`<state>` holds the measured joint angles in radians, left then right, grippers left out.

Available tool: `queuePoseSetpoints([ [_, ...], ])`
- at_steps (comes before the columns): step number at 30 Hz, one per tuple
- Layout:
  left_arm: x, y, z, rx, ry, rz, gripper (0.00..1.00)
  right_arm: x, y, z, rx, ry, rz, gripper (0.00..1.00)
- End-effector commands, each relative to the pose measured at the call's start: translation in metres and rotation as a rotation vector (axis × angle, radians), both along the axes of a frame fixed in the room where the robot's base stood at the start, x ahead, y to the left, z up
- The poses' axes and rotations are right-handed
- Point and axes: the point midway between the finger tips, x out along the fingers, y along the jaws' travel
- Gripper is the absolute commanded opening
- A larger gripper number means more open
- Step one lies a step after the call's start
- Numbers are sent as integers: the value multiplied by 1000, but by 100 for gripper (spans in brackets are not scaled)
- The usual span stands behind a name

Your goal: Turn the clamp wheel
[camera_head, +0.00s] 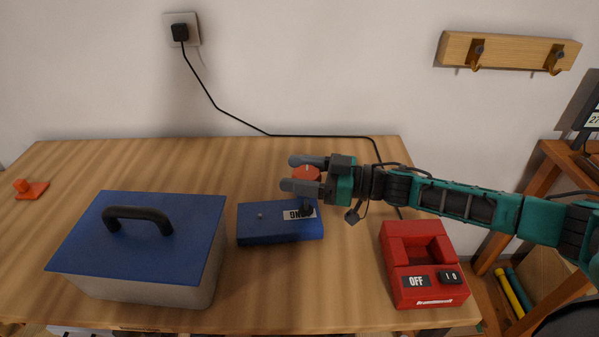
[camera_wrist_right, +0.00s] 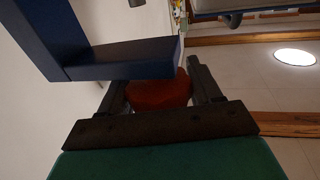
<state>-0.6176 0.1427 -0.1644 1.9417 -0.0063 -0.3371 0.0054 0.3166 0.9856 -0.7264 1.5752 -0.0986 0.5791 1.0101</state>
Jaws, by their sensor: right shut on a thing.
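A blue clamp or fixture (camera_head: 268,228) with a dark post and a pale label lies on the table at the centre of the head view. Its red wheel (camera_head: 306,172) sits above its right end. My right gripper (camera_head: 291,173) reaches in from the right and is shut on the wheel, one finger on each side. The right wrist view shows the red wheel (camera_wrist_right: 158,92) between the two dark fingers, with blue fixture parts (camera_wrist_right: 110,62) close by. The fingers partly hide the wheel. My left gripper is not in view.
A grey box with a blue lid (camera_head: 150,235) and black handle stands left of the fixture. A red device marked OFF (camera_head: 425,265) sits below my right arm. A small orange object (camera_head: 30,189) lies far left. A black cable (camera_head: 310,135) runs along the wall to a socket.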

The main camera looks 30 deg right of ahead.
Motion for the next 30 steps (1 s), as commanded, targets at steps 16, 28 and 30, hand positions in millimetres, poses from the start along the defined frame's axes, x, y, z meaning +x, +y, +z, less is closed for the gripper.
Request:
queuePoseSetpoints([
  [16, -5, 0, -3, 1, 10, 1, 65, 0, 0, 1, 1, -1, -1, 84],
  [28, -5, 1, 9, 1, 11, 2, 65, 0, 0, 67, -3, -5, 0, 84],
  [30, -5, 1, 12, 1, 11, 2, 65, 0, 0, 85, -4, -6, 1, 84],
])
